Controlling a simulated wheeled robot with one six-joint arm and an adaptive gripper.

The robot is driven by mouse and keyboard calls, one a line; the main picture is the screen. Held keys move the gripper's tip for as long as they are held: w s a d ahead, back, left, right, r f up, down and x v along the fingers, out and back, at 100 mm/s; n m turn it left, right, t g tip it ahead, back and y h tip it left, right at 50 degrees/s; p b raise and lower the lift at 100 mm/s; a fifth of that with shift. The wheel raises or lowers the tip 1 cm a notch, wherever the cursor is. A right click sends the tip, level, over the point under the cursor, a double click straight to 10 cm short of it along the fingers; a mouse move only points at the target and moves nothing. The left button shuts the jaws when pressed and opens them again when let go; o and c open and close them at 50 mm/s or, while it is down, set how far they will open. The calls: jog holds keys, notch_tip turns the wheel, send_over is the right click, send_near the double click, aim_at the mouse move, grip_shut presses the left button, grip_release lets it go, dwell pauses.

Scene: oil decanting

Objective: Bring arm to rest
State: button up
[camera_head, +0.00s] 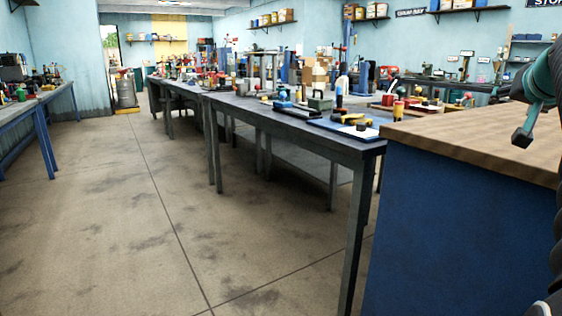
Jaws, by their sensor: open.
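My arm shows only in part at the right edge of the head view, with a teal-capped joint and dark links cut off by the frame. A dark finger-like end of my gripper (523,136) hangs over the wood-topped blue bench (470,135). The other finger is not clearly visible. I see nothing held at the visible end, and it appears to be above the bench top, apart from it.
A long workbench (365,148) crowded with tools and bottles runs back from the blue bench. A blue-legged side bench (45,140) stands at the left. The concrete floor (110,220) between them is clear. Shelves hang on the far walls.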

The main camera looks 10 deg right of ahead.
jog(key=s+a+f+n+g+y, duration=0.1)
jog(key=s+a+f+n+y, duration=0.1)
jog(key=a+f, duration=0.75)
jog(key=s+a+f+n+g+y, duration=0.1)
jog(key=a+f+n+y, duration=0.15)
jog(key=a+f, duration=0.65)
jog(key=s+a+f+n+g+y, duration=0.2)
jog(key=s+a+f+n+g, duration=0.2)
jog(key=s+a+f, duration=1.1)
notch_tip(320, 180, down, 2)
jog(key=shift+s+a, duration=0.4)
jog(key=shift+a, duration=0.45)
